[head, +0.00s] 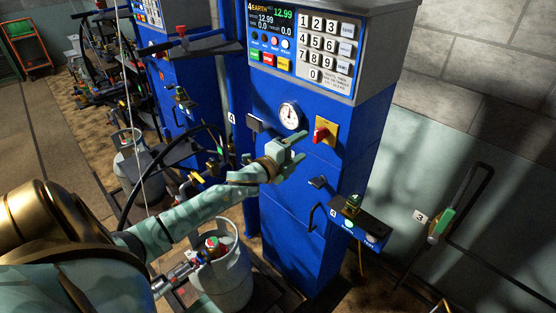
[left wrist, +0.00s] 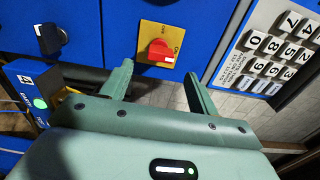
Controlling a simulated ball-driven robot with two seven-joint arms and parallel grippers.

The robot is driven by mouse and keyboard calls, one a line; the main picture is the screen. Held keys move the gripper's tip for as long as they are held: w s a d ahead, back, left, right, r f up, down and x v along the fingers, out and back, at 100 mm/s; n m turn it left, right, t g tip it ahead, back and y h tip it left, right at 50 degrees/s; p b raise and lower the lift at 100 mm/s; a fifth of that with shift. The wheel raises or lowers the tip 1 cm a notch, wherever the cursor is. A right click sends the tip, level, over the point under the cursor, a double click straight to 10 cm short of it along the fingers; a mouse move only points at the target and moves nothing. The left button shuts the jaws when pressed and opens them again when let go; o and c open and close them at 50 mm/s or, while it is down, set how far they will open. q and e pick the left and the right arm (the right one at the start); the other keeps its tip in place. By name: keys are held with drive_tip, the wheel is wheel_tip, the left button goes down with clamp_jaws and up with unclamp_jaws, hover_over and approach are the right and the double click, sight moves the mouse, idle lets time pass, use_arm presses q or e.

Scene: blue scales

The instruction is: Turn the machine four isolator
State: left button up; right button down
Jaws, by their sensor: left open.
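The machine four isolator is a red rotary knob (head: 321,134) on a yellow plate (head: 331,122), set on the front of the blue machine four (head: 268,85). In the left wrist view the red knob (left wrist: 161,49) sits on its yellow plate (left wrist: 150,31), ahead of the fingers and roughly between them. My left gripper (head: 298,150) is open and empty, just left of and below the knob in the head view. Its two fingers also show in the left wrist view (left wrist: 158,84), apart from the knob. My right gripper is not in view.
A round gauge (head: 289,116) is left of the isolator. A keypad and display panel (head: 322,45) is above. A black handle (head: 317,182) and a shelf with a green button (head: 349,224) stick out below. A gas cylinder (head: 225,275) stands under my left arm.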

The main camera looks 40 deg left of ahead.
use_arm(q)
drive_tip(key=s, duration=0.9)
drive_tip(key=shift+s+a, duration=0.35)
